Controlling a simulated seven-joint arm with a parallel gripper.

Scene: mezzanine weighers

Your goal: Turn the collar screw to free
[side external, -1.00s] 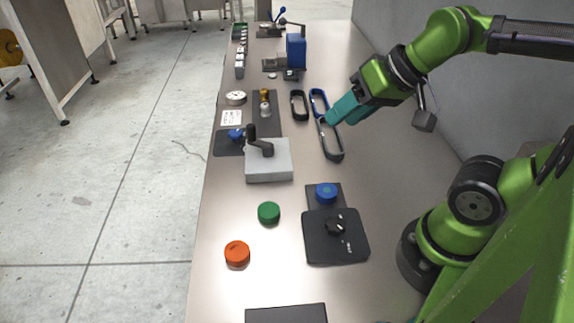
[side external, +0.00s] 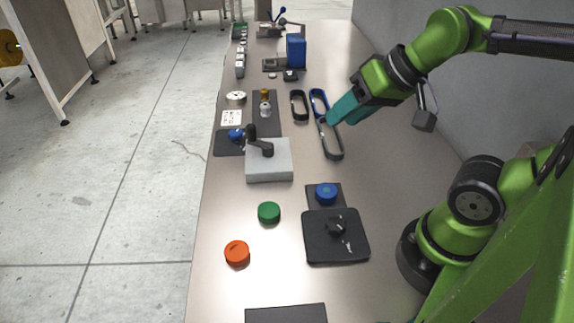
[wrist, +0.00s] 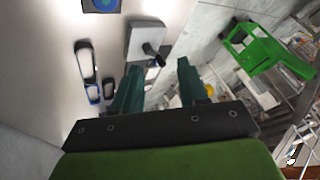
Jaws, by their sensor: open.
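I cannot tell for certain which part is the collar screw. A grey block (side external: 269,167) with a black lever (side external: 258,146) on top stands mid-bench in the side view. The block (wrist: 143,38) and its lever (wrist: 155,55) also show in the wrist view, beyond my fingers. A black plate (side external: 345,251) with a black knob (side external: 335,226) lies nearer the camera. My gripper (side external: 331,118), with teal fingers, is above the bench by the black and blue loops, right of the grey block. In the wrist view my gripper (wrist: 158,78) is open, with nothing between the fingers.
A green cap (side external: 268,213), an orange cap (side external: 237,253) and a blue knob (side external: 326,193) are nearer. A blue upright device (side external: 296,50) stands farther back.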

